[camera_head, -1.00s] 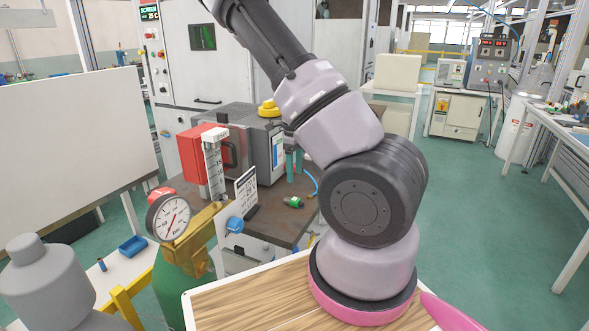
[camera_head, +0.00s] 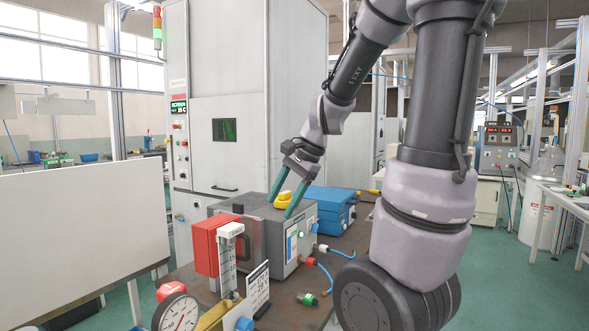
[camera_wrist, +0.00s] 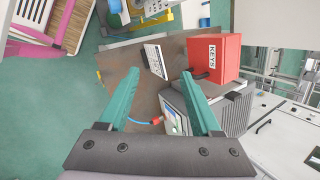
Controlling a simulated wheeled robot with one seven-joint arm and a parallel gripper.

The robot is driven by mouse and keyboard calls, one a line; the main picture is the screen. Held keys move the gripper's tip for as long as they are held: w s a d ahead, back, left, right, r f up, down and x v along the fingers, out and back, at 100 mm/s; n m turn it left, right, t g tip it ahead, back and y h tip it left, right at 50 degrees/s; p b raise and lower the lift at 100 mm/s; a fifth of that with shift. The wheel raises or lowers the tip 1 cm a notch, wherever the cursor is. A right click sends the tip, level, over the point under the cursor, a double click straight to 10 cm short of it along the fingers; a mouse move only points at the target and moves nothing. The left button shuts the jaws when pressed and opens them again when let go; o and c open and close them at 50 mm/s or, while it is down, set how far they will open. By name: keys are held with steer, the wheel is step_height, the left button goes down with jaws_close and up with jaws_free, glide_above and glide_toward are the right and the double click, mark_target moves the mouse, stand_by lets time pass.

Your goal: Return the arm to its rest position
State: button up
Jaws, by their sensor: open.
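My gripper (camera_head: 287,200) has green fingers spread apart with nothing between them. In the wrist view, my gripper (camera_wrist: 157,95) shows two open fingers pointing out over the brown table (camera_wrist: 118,90). I cannot tell the exact gap between the fingertips and the machine. My arm rises on the right of the head view and hides part of the table behind it.
A red key box (camera_head: 212,245), a flow meter (camera_head: 229,262), a pressure gauge (camera_head: 178,314) and a blue box (camera_head: 328,207) crowd the table. A tall white cabinet (camera_head: 235,90) stands behind. A white board (camera_head: 80,240) is at left. Open green floor (camera_head: 500,280) lies at right.

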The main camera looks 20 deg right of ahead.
steer(key=s+a+r+n+t+h, duration=0.1)
steer(key=s+r+n+t+h, duration=0.1)
steer(key=s+r+n, duration=0.7)
steer(key=shift+s+a+r+t, duration=0.2)
steer(key=shift+s+a+t, duration=0.05)
steer(key=shift+s+t, duration=0.6)
steer(key=shift+w, duration=0.15)
